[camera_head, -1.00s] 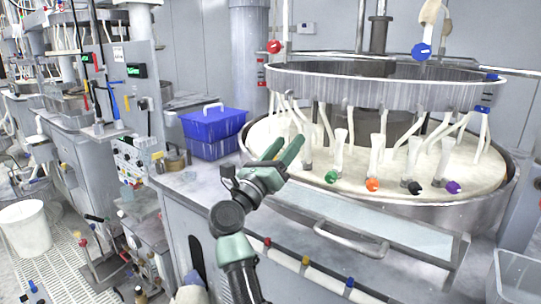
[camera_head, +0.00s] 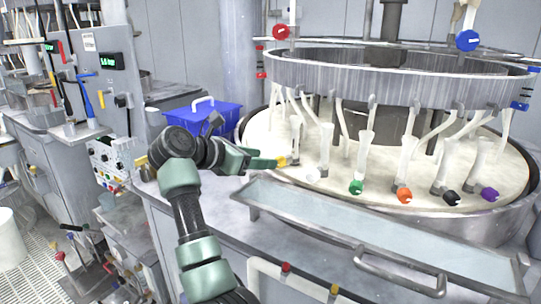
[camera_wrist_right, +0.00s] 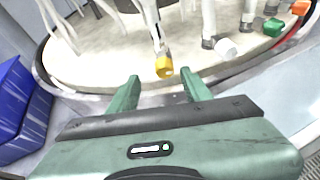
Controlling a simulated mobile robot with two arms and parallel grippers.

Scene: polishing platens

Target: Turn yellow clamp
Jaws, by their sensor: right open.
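The yellow clamp (camera_head: 282,161) sits at the lower end of a pale hose on the near left rim of the round polishing platen. It also shows in the right wrist view (camera_wrist_right: 164,67), just beyond the fingertips and between their lines. My right gripper (camera_head: 262,162) points right toward the clamp in the head view. In the right wrist view the gripper (camera_wrist_right: 160,78) is open, with nothing seen between its fingers. Whether a fingertip touches the clamp I cannot tell. My left gripper is not in view.
A white clamp (camera_head: 313,175), green clamp (camera_head: 356,187), orange clamp (camera_head: 404,196), black clamp (camera_head: 452,198) and purple clamp (camera_head: 490,194) line the rim to the right. A metal tray with a handle (camera_head: 400,272) lies in front. A blue bin (camera_head: 205,118) stands behind my arm.

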